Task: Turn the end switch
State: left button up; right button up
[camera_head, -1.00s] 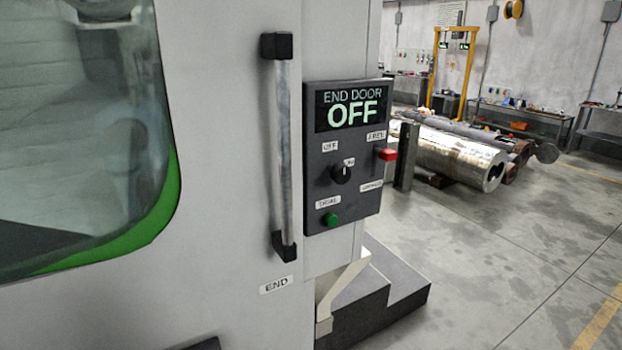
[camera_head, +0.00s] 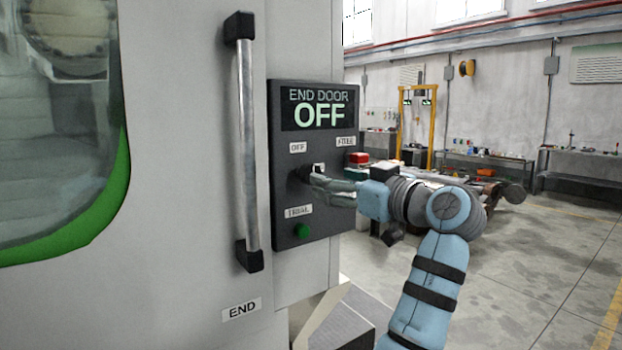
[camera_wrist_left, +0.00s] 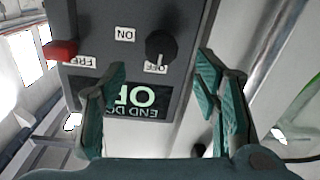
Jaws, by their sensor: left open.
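The end switch is a black round knob (camera_head: 303,173) on a dark control panel (camera_head: 283,215), whose screen reads END DOOR OFF. In the head view my left gripper (camera_head: 318,180) is at the knob and hides part of it and the ON label. In the left wrist view, where the panel is upside down, the knob (camera_wrist_left: 160,46) has its pointer towards the OFF label. There my left gripper (camera_wrist_left: 162,85) is open, with its teal fingers apart and nothing between them. The knob lies just beyond the fingertips. My right gripper is not in view.
A vertical grey door handle (camera_head: 248,145) stands left of the panel. A green button (camera_head: 302,230) sits below the knob. A red switch (camera_head: 358,158) projects at the panel's right edge. Open floor (camera_head: 520,270) and workbenches (camera_head: 580,152) lie to the right.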

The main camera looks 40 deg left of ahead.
aim_at(306, 173)
pick_arm(q)
jog(key=x, duration=0.8)
jog(key=shift+s+a+r, duration=0.1)
jog(key=shift+a, duration=0.35)
jog(key=c, duration=1.2)
